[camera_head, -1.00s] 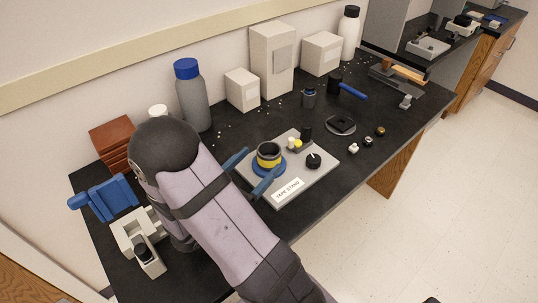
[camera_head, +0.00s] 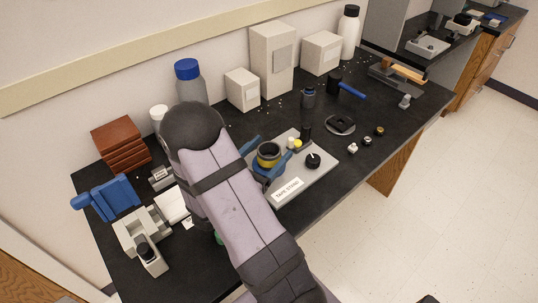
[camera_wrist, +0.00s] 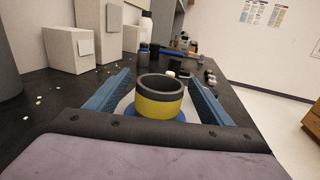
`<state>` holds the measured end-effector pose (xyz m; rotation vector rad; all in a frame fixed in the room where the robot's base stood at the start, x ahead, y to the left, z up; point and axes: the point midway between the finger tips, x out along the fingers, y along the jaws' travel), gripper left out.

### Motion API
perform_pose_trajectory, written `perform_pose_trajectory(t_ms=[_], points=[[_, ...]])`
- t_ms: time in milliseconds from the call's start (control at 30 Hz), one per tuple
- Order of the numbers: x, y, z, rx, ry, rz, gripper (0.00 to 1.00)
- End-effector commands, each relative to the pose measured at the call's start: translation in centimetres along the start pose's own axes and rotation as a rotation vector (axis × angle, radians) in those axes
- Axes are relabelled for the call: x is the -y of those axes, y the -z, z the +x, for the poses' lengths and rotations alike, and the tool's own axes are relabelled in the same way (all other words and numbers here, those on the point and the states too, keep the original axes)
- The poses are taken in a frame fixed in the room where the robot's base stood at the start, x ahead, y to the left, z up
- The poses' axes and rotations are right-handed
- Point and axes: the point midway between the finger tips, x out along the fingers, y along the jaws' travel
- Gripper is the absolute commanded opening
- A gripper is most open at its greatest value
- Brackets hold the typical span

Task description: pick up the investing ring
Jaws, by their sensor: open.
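The investing ring (camera_head: 268,156) is a short dark cylinder with a yellow band. It stands upright on a round blue base on the grey tape stand board (camera_head: 318,175). In the wrist view the ring (camera_wrist: 159,99) is between the two blue fingers of my gripper (camera_wrist: 160,92). The fingers are apart, with a gap on each side of the ring. In the head view my gripper (camera_head: 265,160) reaches the ring from the left, one finger behind it and one in front. Part of the blue base is hidden by the front finger.
A black knob (camera_head: 313,160) and a small dark cylinder (camera_head: 305,131) stand on the board right of the ring. White boxes (camera_head: 271,62) and a blue-capped grey bottle (camera_head: 188,80) stand along the wall. The bench's right part has free room.

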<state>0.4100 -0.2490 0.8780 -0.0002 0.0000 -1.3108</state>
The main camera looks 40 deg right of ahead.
Motion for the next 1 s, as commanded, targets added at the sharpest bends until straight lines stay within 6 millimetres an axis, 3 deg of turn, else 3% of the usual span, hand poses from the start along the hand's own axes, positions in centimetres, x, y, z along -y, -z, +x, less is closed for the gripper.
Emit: perform_pose_trajectory(t_ms=[67,267,733,1000], points=[[0.0,0.0,0.0,0.000,0.000,0.000,0.75],[0.0,0.0,0.0,0.000,0.000,0.000,0.27],[0.0,-0.6,0.0,0.001,0.001,0.003,0.27],[0.0,-3.0,0.0,0.001,0.001,0.004,0.27]])
